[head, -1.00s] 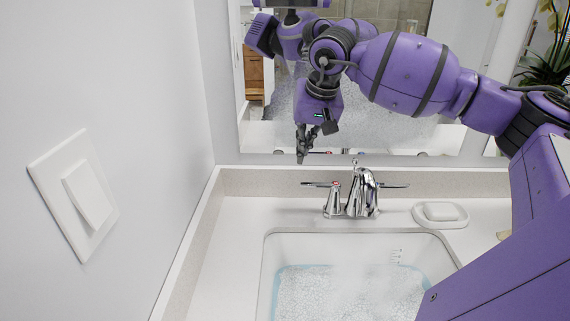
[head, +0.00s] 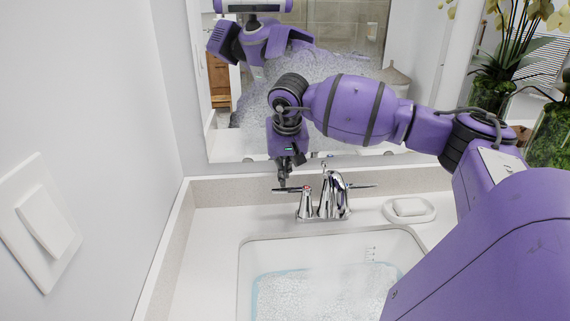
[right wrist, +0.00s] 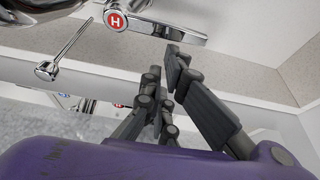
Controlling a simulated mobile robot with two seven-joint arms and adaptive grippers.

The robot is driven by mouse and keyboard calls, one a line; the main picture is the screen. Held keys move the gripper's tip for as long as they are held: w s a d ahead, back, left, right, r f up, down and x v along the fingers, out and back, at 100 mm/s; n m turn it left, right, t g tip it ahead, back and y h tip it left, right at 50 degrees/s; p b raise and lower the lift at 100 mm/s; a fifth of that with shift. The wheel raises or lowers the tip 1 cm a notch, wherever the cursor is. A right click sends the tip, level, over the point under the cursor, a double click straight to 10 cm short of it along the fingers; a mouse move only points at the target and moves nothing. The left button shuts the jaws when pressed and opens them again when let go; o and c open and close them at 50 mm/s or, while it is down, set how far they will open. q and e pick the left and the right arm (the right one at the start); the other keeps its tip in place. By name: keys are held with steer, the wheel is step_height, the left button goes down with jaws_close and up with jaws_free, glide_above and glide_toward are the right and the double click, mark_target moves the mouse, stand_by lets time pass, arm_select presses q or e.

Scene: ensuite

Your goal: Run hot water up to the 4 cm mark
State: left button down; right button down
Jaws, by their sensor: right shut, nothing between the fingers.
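The chrome faucet (head: 333,195) stands behind the sink basin (head: 300,250). Its left lever, the hot handle (head: 305,190), points left; its red H cap also shows in the right wrist view (right wrist: 115,20). My right gripper (head: 283,182) is shut and empty, fingers pointing down at the outer end of that lever; I cannot tell whether they touch. In the right wrist view the fingertips (right wrist: 165,60) are close to the lever. Water (head: 310,294) with a bubbly-looking surface lies in the basin. The scale marks (head: 371,254) on the back wall are too small to read. My left gripper is not in view.
A soap dish with soap (head: 409,208) sits right of the faucet. The mirror (head: 330,40) behind the counter reflects me. A wall with a switch (head: 45,225) bounds the left side. Potted orchids (head: 505,75) stand at the right.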

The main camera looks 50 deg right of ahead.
stand_by(0.3)
arm_select(q)
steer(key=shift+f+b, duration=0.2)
steer(key=shift+b, duration=0.15)
arm_select(e)
steer(key=a+n, duration=0.1)
steer(key=s+a+n, duration=0.1)
steer(key=shift+a+n+y, duration=0.1)
steer(key=shift+n+y, duration=0.2)
steer(key=shift+y, duration=0.1)
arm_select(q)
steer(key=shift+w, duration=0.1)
